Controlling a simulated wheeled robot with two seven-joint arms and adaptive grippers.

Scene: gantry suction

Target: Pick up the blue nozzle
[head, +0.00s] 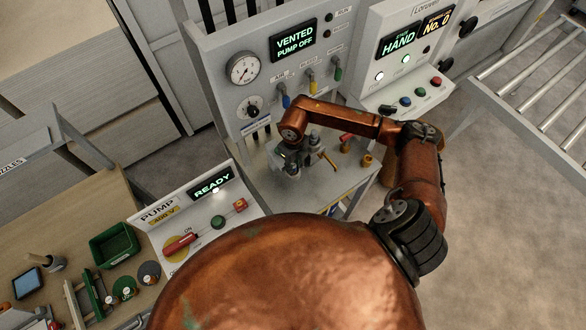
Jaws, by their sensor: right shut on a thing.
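My right gripper (291,160) is low over the grey shelf (318,196) below the gauge panel, with its arm bent in from the right. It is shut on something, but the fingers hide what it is. I cannot make out the blue nozzle; no blue part shows at the fingertips. Close to the right of the gripper are a yellow-orange piece (329,159), a red piece (346,138) and a brass-coloured piece (367,160). My left gripper is not in view.
The gauge panel (225,48) reads "VENTED PUMP OFF" and has blue, yellow and green levers. A button box (392,90) reading "HAND" is to its right. The pump box (190,215) reads "READY". A green bin (114,245) is on the wooden bench; a roller conveyor (540,85) is at right.

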